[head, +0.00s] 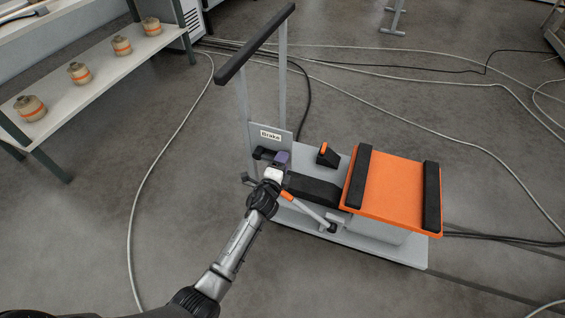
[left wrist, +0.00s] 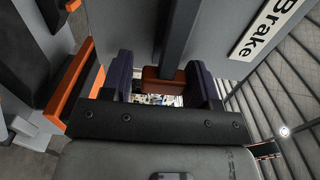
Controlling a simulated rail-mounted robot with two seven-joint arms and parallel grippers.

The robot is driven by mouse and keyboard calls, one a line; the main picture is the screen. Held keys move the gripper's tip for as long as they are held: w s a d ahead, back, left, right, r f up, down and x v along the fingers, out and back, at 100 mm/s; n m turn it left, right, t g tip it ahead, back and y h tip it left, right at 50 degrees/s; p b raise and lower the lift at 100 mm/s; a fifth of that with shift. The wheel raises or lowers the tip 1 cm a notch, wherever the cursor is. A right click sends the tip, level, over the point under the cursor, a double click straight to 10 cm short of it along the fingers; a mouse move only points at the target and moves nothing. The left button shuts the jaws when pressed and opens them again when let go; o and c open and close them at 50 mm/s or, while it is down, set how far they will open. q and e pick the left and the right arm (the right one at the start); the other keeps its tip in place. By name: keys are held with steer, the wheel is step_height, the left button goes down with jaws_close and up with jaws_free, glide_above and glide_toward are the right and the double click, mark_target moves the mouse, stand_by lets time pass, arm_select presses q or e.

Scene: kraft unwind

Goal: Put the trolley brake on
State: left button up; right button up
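The trolley (head: 390,250) has a grey deck, a tall dark-topped handle (head: 255,45) and a white "Brake" label (head: 271,135) on its upright panel. The label also shows at upper right in the left wrist view (left wrist: 268,28). My left gripper (head: 281,158) is just below the label, its purple fingers partly hidden in the head view. In the left wrist view the fingers (left wrist: 162,78) stand apart, with a dark bar (left wrist: 180,40) ending in a reddish-brown piece (left wrist: 163,82) between or just beyond them. Whether they touch it I cannot tell. My right gripper is not in view.
An orange platform (head: 395,190) with black strips sits on the trolley's right. A black block with an orange top (head: 326,156) stands behind my gripper. Cables (head: 160,165) cross the floor.

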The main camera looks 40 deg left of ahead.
arm_select(q)
steer(key=shift+o, duration=1)
steer(key=shift+s+r, duration=0.1)
steer(key=shift+s+d+p, duration=0.15)
steer(key=shift+s+p, duration=0.15)
steer(key=p+v, duration=0.3)
steer(key=v, duration=1)
steer(key=shift+p, duration=0.3)
